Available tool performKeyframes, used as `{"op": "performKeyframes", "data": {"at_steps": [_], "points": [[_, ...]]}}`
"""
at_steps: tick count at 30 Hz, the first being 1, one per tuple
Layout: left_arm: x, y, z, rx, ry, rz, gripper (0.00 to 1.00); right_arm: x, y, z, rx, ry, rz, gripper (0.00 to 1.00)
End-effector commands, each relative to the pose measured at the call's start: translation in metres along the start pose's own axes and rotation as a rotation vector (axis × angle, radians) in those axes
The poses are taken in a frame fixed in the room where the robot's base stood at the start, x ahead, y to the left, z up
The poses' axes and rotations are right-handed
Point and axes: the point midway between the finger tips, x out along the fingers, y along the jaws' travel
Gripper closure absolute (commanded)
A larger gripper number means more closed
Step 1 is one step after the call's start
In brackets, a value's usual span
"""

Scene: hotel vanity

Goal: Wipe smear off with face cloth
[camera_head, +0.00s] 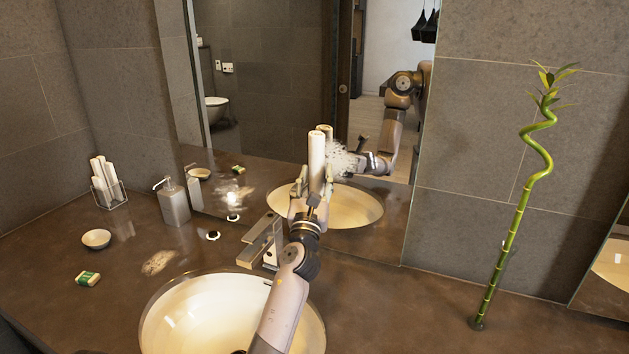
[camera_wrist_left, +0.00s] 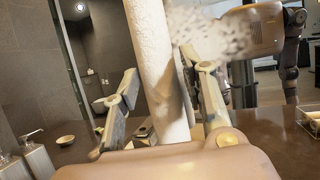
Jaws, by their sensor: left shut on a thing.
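My left gripper (camera_head: 311,194) is shut on a white rolled face cloth (camera_head: 317,158) and holds it upright in front of the mirror. The cloth also shows between the fingers in the left wrist view (camera_wrist_left: 158,65). A speckled whitish smear (camera_head: 345,160) is on the mirror just right of the cloth; it also shows in the left wrist view (camera_wrist_left: 210,38). The cloth's reflection is close behind it, and I cannot tell whether the cloth touches the glass. A pale blotchy patch (camera_head: 158,262) lies on the counter left of the basin. My right gripper is not in view.
A tap (camera_head: 262,242) and round basin (camera_head: 205,315) lie below my left arm. A soap dispenser (camera_head: 173,202), small bowl (camera_head: 97,239), green-and-white packet (camera_head: 88,279) and holder of rolled cloths (camera_head: 107,185) stand left. A bamboo stalk (camera_head: 510,225) stands right; the counter between is clear.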

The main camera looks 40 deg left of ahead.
Motion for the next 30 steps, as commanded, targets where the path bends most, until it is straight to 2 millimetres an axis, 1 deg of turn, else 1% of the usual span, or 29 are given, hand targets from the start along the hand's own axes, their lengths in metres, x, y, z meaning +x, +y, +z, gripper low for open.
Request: {"op": "performKeyframes", "data": {"at_steps": [9, 24, 30], "points": [[-0.0001, 0.0001, 0.0002, 0.000, 0.000, 0.000, 0.83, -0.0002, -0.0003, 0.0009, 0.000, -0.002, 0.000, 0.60], [0.0029, -0.0009, -0.0013, 0.000, 0.000, 0.000, 0.83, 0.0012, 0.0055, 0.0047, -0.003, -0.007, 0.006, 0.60], [0.0005, -0.0082, -0.0009, -0.001, 0.000, 0.000, 0.83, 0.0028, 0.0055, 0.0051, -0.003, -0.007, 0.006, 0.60]]}}
